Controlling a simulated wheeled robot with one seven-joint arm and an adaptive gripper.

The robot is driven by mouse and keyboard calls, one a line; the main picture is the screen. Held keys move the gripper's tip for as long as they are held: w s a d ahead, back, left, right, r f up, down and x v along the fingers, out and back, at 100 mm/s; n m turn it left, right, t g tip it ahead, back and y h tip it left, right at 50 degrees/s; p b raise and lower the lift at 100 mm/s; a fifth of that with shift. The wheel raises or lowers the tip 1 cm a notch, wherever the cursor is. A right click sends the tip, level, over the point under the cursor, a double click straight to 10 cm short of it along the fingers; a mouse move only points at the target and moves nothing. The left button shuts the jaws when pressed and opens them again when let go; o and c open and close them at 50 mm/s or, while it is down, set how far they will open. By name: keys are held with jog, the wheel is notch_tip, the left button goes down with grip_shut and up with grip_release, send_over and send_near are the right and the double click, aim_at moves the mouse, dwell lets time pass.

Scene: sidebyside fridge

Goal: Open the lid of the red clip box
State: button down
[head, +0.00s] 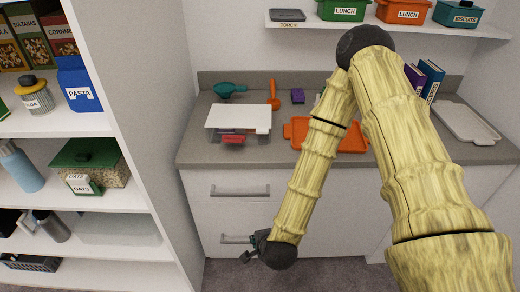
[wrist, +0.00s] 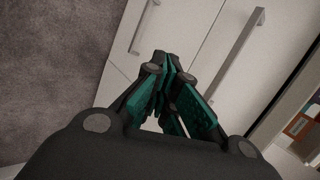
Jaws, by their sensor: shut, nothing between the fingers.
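My gripper (head: 252,247) hangs low in front of the drawers, below the counter; its fingers are shut and empty. In the wrist view the dark and green fingers (wrist: 168,68) meet in front of the white drawer fronts. A small red thing (head: 232,139) lies on the counter at the left, partly hidden under a white board. It may be the red clip box, but its lid and clips cannot be made out. My gripper is well below and apart from both.
The white board (head: 238,117) lies near the counter's left end. An orange tray (head: 297,130) is partly behind my arm. Drawer handles (head: 240,190) stick out near my gripper. A filled shelf unit (head: 90,133) stands at the left; a pale tray (head: 466,120) lies at the right.

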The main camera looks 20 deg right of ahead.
jog(key=w+d+r+m+t+h+b, duration=0.1)
jog(key=w+d+r+m+t+h, duration=0.15)
jog(key=w+r+m, duration=0.7)
jog(key=w+d+r+m+t+h+b, duration=0.25)
jog(key=w+r+m, duration=0.45)
jog(key=r+m, duration=0.55)
jog(key=shift+n+t, duration=0.3)
jog(key=shift+n, duration=0.1)
jog(key=p+x, duration=0.3)
jog(key=x, duration=0.4)
jog(key=shift+w+f+p, duration=0.15)
jog(key=shift+w+p, duration=0.1)
jog(key=shift+p, duration=0.1)
jog(key=shift+x, duration=0.9)
